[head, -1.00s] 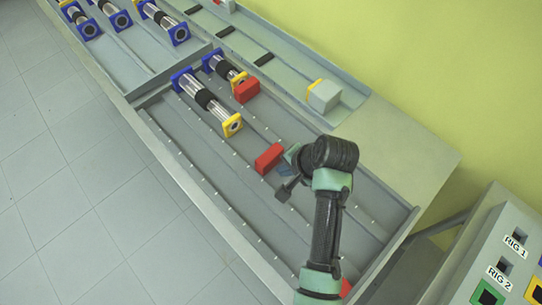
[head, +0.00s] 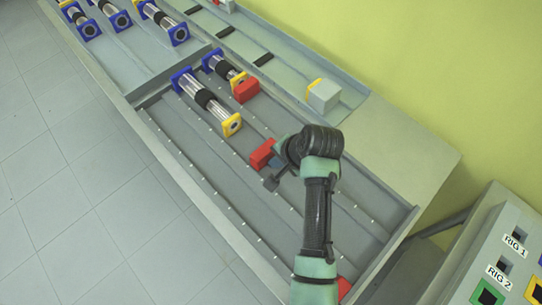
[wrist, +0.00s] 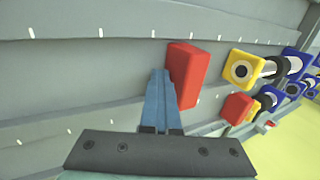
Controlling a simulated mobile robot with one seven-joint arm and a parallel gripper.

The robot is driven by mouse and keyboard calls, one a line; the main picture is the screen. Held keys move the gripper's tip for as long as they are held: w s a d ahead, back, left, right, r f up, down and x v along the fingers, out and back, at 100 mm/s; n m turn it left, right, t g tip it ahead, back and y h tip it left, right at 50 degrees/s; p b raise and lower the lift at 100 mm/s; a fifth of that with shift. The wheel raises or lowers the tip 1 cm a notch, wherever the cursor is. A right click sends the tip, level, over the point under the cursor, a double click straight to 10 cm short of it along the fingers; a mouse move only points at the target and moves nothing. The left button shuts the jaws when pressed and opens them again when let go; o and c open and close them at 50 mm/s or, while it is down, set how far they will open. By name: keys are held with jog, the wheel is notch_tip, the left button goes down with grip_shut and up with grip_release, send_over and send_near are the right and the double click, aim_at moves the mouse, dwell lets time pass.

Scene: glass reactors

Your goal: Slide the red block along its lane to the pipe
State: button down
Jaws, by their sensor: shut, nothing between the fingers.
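The red block (head: 262,153) lies in its lane, with a clear stretch of lane between it and the yellow end flange (head: 232,124) of the glass pipe (head: 207,101). My gripper (head: 275,166) is shut and empty, low in the lane on the block's near side, away from the pipe. In the wrist view, the blue fingers (wrist: 159,95) are together, with their tips right against or very close to the red block (wrist: 187,73); exact contact is hard to tell. The pipe's yellow flange (wrist: 241,69) shows beyond the block to the right.
Another red block (head: 246,91) sits by the yellow end of a second pipe in the neighbouring lane. A third red block (head: 344,288) shows partly beside my arm. Low ridges divide the lanes.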

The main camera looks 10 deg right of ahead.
aim_at(253, 149)
jog(key=shift+w+a+r+b, duration=0.1)
jog(key=shift+w+a+b, duration=0.25)
jog(key=shift+w+a, duration=0.75)
jog(key=shift+w+a+f+b, duration=0.1)
jog(key=shift+w+a+b, duration=0.2)
jog(key=shift+w+a, duration=0.75)
jog(key=shift+w+a+r+b, duration=0.1)
jog(key=shift+w+a+b, duration=0.35)
jog(key=shift+w, duration=1.1)
jog(key=shift+s+p, duration=0.15)
jog(key=shift+p, duration=0.2)
jog(key=shift+s+d+p, duration=0.45)
jog(key=shift+s+p, duration=0.1)
jog(key=shift+s+d+p, duration=0.3)
jog(key=shift+s, duration=0.1)
notch_tip(253, 149, up, 11)
jog(key=p, duration=1.1)
